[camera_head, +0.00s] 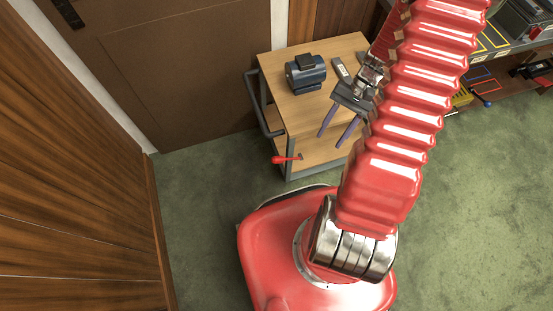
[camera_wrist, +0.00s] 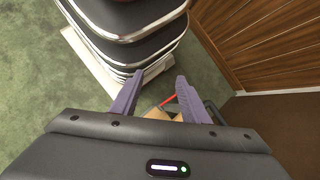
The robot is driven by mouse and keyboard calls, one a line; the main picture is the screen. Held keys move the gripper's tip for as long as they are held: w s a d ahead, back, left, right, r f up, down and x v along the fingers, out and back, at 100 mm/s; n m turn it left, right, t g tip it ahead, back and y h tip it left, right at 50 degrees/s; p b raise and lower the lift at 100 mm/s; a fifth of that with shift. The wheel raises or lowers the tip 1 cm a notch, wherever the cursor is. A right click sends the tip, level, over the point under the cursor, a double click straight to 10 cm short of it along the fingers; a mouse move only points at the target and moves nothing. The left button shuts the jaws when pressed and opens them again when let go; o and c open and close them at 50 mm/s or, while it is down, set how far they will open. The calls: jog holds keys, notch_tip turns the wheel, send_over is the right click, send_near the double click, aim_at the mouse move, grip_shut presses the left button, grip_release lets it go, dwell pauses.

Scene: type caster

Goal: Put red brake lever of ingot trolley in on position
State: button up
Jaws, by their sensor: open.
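The red brake lever (camera_head: 287,159) sticks out to the left from the near leg of the wooden-topped trolley (camera_head: 322,108), below its top. The open fingers also fill the middle of the wrist view (camera_wrist: 155,90).
A dark blue motor-like object (camera_head: 305,73) and a grey block (camera_head: 341,70) are on the trolley top. A brown door (camera_head: 190,75) stands behind, and a wood-panelled wall (camera_head: 75,170) is at left. A shelf with tools (camera_head: 490,45) is at right.

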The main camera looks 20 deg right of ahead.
notch_tip(320, 180, down, 12)
jog(key=s+f+m+y, duration=0.1)
jog(key=s+m+y, duration=0.15)
jog(key=y, duration=0.25)
jog(key=m+t+y, duration=0.5)
jog(key=t, duration=0.6)
send_near(284, 161)
jog(key=shift+s+d+n, duration=0.25)
jog(key=shift+s+d, duration=0.05)
jog(key=shift+d, duration=0.25)
jog(key=shift+x, duration=6.9)
jog(key=shift+w, duration=0.1)
jog(key=shift+c, duration=0.4)
